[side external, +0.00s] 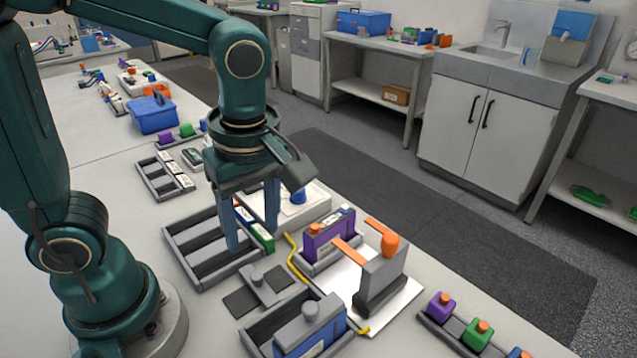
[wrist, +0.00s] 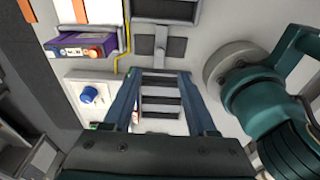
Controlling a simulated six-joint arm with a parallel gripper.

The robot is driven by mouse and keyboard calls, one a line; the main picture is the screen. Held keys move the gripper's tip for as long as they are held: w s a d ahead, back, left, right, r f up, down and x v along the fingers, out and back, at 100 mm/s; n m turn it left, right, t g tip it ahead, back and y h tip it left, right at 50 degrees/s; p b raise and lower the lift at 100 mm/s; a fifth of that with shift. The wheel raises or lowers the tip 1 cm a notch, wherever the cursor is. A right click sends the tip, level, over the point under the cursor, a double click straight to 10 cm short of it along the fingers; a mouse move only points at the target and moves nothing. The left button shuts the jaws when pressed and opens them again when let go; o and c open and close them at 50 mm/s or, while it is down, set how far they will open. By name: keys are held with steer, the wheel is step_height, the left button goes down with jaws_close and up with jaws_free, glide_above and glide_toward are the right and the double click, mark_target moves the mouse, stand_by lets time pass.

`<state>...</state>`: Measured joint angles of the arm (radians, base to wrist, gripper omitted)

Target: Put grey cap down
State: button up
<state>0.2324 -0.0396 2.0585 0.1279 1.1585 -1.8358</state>
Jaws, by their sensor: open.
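In the wrist view my open gripper (wrist: 160,73) spans the tray's slots, with nothing visible held between the fingers. The cap is apart from the fingers. A similar grey knob tops a blue block (side external: 310,328) in the front tray.
A purple module (side external: 330,235) and a grey stand with orange arm (side external: 380,275) are right of my gripper. A yellow cable (side external: 296,260) runs between them and the tray. A white plate with a blue knob (wrist: 88,94) is close by. A rack of coloured blocks (side external: 478,332) stands front right.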

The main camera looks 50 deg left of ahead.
steer(key=r+m+t, duration=0.1)
steer(key=m+t, duration=0.1)
steer(key=m, duration=0.4)
steer(key=s+a+r+m+t+h, duration=0.1)
steer(key=m, duration=0.5)
steer(key=s+r+m+t, duration=0.1)
steer(key=m+t, duration=0.1)
steer(key=m, duration=0.3)
steer(key=shift+s+a+r+m+t, duration=0.2)
steer(key=shift+a+m+t, duration=0.1)
steer(key=shift+a+m, duration=0.1)
